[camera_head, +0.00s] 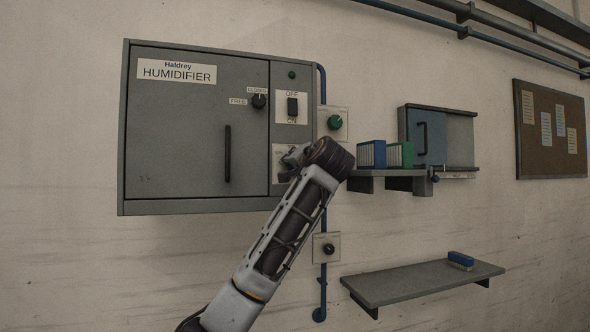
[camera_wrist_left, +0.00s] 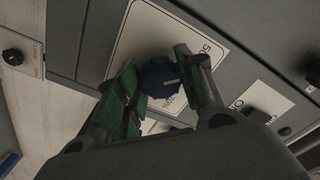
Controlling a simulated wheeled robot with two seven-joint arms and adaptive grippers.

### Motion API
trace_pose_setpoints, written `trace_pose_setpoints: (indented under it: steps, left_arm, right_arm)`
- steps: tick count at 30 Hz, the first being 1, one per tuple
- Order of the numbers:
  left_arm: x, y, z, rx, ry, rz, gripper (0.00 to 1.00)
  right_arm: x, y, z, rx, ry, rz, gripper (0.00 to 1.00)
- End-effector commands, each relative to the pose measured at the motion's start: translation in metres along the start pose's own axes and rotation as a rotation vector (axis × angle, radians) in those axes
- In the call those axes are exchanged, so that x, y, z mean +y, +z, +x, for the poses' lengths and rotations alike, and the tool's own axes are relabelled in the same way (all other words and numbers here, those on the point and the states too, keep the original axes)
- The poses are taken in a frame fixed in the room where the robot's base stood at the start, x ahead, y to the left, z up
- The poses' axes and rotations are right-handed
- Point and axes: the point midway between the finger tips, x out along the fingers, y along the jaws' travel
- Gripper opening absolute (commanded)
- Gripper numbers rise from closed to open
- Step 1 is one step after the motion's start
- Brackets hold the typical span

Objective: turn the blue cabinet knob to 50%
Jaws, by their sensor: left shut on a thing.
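The blue knob (camera_wrist_left: 160,75) sits on a white label plate (camera_wrist_left: 150,40) on the grey humidifier cabinet (camera_head: 185,100). In the left wrist view it is between my left gripper's fingers (camera_wrist_left: 165,82), which are shut on it. A short white mark on the knob points to the right of that picture. In the head view my left gripper (camera_head: 292,156) is at the cabinet's lower right panel and hides the knob. My right gripper is not in view.
The cabinet has a black handle (camera_head: 227,153), a small black knob (camera_head: 259,101) and an OFF/ON switch (camera_head: 292,107). A shelf (camera_head: 405,173) with blue and green boxes is close right of my wrist.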

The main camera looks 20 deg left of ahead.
Motion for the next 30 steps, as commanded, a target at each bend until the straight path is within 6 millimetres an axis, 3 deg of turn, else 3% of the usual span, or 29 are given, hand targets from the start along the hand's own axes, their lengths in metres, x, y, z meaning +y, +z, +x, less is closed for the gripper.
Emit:
trace_pose_setpoints:
  steps: [13,23,24,28,30]
  left_arm:
    - [0.005,0.003,0.001,-0.009,0.007,-0.138,0.14]
    - [0.005,0.003,0.001,-0.009,0.007,-0.140,0.14]
    - [0.005,0.003,0.001,-0.009,0.007,-0.140,0.42]
    - [0.004,0.002,0.001,-0.007,0.006,-0.140,0.58]
    - [0.004,0.002,0.001,-0.006,0.005,-0.141,0.60]
  right_arm:
    - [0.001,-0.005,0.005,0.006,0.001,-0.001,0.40]
    - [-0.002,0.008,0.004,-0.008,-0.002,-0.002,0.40]
    - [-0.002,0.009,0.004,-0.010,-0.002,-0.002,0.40]
    - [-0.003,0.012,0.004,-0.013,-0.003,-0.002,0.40]
    - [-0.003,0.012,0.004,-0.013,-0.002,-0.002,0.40]
